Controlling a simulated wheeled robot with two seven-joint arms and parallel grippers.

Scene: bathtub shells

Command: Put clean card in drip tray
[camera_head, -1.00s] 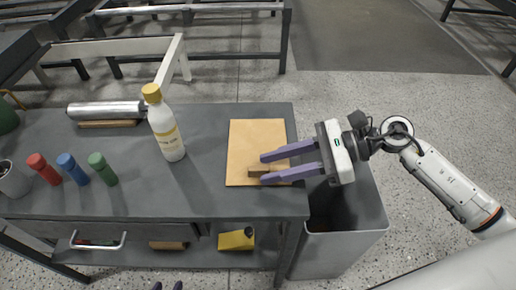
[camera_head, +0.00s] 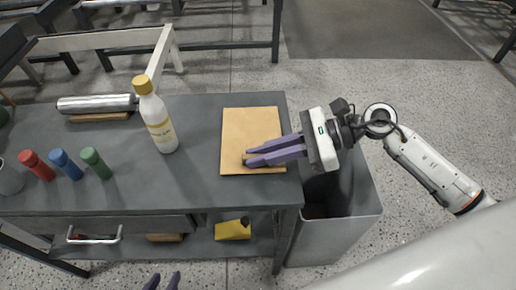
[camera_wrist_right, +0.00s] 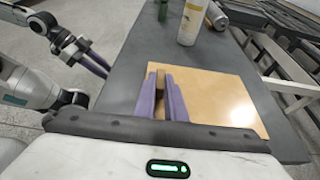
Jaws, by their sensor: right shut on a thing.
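A flat tan card (camera_head: 250,125) lies on the grey bench top; it also shows in the wrist view (camera_wrist_right: 225,95). My right gripper (camera_head: 245,158) reaches in from the right, low over the card's front part. Its purple fingers are shut on a small brown block (camera_wrist_right: 160,105), mostly hidden between them in the head view. I cannot tell whether the block is fixed to the card. I cannot make out a separate drip tray.
A white bottle with a yellow cap (camera_head: 155,120) stands left of the card. Red, blue and green cylinders (camera_head: 65,165) and a foil roll (camera_head: 97,103) are further left. A grey bin (camera_head: 335,225) stands at the bench's right end. A yellow item (camera_head: 233,230) lies on the lower shelf.

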